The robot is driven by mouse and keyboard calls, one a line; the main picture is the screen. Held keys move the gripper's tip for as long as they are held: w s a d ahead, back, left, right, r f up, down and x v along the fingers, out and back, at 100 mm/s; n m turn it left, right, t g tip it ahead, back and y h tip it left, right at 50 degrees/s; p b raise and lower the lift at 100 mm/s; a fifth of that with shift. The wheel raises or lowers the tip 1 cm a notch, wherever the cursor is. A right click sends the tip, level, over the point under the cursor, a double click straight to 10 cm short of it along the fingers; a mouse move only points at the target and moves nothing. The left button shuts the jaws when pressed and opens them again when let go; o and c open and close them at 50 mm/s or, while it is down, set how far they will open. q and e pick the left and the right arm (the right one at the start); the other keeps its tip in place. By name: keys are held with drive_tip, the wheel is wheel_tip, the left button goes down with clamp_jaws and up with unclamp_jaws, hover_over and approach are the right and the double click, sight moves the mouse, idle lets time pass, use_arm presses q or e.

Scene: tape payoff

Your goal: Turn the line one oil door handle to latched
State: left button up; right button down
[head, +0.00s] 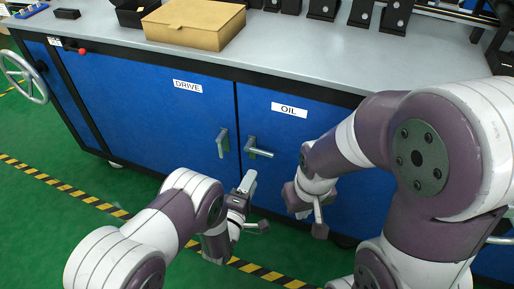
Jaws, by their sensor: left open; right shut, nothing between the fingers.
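The blue oil door (290,128) carries a white OIL label (289,110). Its metal handle (261,152) sticks out to the right from its mount near the door's left edge, roughly level. My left gripper (257,205) is open and empty, below the oil handle and apart from it, in front of the cabinet. My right gripper (320,228) is shut and empty, pointing down in front of the oil door, to the right of and below the handle. My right arm hides the right part of the oil door.
The drive door (150,105) is left of the oil door, its handle (222,145) hanging vertically. A cardboard box (196,24) and black parts stand on the grey top. A handwheel (22,77) is at the far left. Striped tape (60,183) crosses the green floor.

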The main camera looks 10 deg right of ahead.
sight(263, 155)
use_arm(q)
drive_tip(key=b+x, duration=0.1)
drive_tip(key=x, duration=0.3)
drive_tip(key=b+x, duration=0.1)
drive_tip(key=x, duration=0.3)
drive_tip(key=b+x, duration=0.1)
drive_tip(key=x, duration=0.3)
drive_tip(key=shift+a+f+b, duration=0.15)
drive_tip(key=shift+f+b, duration=0.1)
drive_tip(key=shift+b, duration=0.15)
drive_tip(key=shift+w+r, duration=0.1)
drive_tip(key=shift+w, duration=0.15)
clamp_jaws()
